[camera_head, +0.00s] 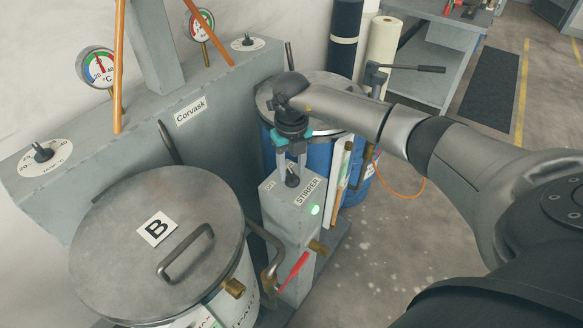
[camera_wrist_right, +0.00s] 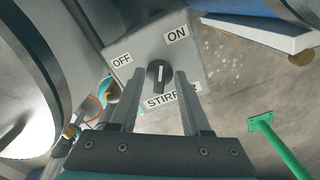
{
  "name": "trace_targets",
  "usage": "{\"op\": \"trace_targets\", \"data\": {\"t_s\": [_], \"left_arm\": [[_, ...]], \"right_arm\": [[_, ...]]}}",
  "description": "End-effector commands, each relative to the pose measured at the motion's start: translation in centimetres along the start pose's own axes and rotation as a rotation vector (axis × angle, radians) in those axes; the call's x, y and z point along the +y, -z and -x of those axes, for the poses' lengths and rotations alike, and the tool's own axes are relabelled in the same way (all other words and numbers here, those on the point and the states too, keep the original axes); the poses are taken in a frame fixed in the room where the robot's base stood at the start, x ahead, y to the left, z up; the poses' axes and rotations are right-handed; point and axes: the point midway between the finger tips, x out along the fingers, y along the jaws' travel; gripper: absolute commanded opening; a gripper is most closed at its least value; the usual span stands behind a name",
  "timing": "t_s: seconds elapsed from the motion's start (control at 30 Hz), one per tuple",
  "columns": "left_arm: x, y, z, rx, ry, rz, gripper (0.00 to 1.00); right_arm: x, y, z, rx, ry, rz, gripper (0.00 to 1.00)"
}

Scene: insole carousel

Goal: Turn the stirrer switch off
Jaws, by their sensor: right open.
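The stirrer switch is a black knob (camera_head: 292,180) on top of a grey box (camera_head: 290,211) labelled STIRRER, with a lit green lamp (camera_head: 315,210) on its front. In the right wrist view the knob (camera_wrist_right: 158,75) has a white mark pointing up the picture; the OFF label (camera_wrist_right: 122,60) is to its upper left, the ON label (camera_wrist_right: 176,36) to its upper right. My right gripper (camera_head: 291,167) points down over the box, open, with its fingers on either side of the knob. Whether they touch it I cannot tell. My left gripper is not in view.
A lidded drum marked B (camera_head: 125,255) stands left of the box, and a blue drum (camera_head: 318,155) behind it. A red-handled valve (camera_head: 293,271) sticks out below. A grey housing (camera_head: 225,105) with dials runs behind. Open floor lies to the right.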

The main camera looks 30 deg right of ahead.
Motion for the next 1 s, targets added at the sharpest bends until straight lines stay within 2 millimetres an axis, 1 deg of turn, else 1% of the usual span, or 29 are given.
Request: {"op": "trace_targets", "data": {"t_s": [0.1,0.5,0.53,1.0], "left_arm": [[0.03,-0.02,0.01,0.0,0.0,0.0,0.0],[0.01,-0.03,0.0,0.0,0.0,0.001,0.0],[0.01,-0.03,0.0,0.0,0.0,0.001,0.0],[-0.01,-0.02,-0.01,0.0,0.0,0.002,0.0]], "right_arm": [[0.02,0.0,0.01,0.0,0.0,0.0,0.47],[0.02,-0.01,0.06,0.0,0.0,0.0,0.03],[0.02,-0.01,0.06,0.0,0.0,0.0,0.0],[0.01,-0.03,0.08,-0.001,0.0,0.004,0.0]]}}
